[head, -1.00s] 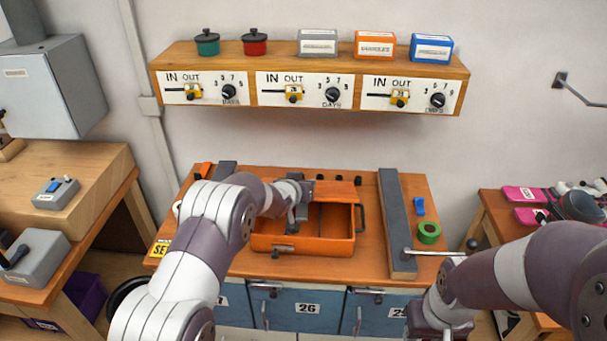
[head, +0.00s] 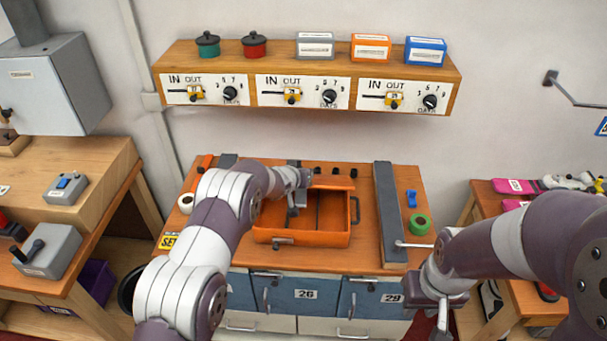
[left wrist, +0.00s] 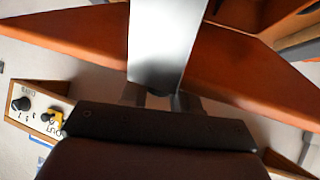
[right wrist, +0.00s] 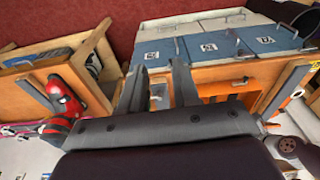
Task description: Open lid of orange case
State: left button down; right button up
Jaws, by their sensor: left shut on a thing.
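The orange case (head: 300,239) sits at the middle of the bench. Its inside shows, with a dark divider. Its lid (head: 332,183) is raised at the back edge, partly hidden by my left arm; its exact angle is hard to tell. In the left wrist view the orange lid panel (left wrist: 70,45) spans the picture, with a flat grey tab (left wrist: 168,45) on it. My left gripper (head: 296,207) is shut on this grey tab; its fingers (left wrist: 158,98) are mostly hidden behind the wrist. My right gripper (head: 445,303) is open and empty in front of the bench's right side.
A grey bar (head: 389,215) and a green tape roll (head: 419,224) lie right of the case on the bench (head: 360,258). A shelf (head: 310,65) with dials hangs above. Blue drawers (head: 370,303) are below. A side table stands at the right.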

jog(key=shift+n+g, duration=0.6)
jog(key=shift+g, duration=0.3)
jog(key=f, duration=0.1)
jog(key=s+a+f, duration=0.2)
jog(key=shift+a+f, duration=0.1)
jog(key=shift+f, duration=0.25)
grip_shut()
jog(key=w+a+f+m+t+y, duration=0.1)
jog(key=w+a+f+m+t, duration=0.2)
jog(key=w+a+f+m, duration=0.45)
jog(key=w+a+f+m+t, duration=0.2)
jog(key=w+a+f, duration=0.15)
jog(key=f, duration=0.75)
jog(key=w+a+f+m+t+y, duration=0.1)
jog(key=w+a+f+m+t, duration=0.2)
jog(key=w+a+f+m, duration=0.35)
jog(key=w+d+r+m+t+h, duration=0.1)
jog(key=w+r+m+t, duration=0.4)
jog(key=m, duration=0.6)
jog(key=w+d+r+m+t+h, duration=0.1)
jog(key=w+d+r+m+t, duration=0.15)
jog(key=r+m+t, duration=0.6)
jog(key=w+a+r+m+g, duration=0.1)
jog(key=w+r+m, duration=0.1)
jog(key=w, duration=1)
jog(key=shift+w+r, duration=0.3)
jog(key=shift+r, duration=0.05)
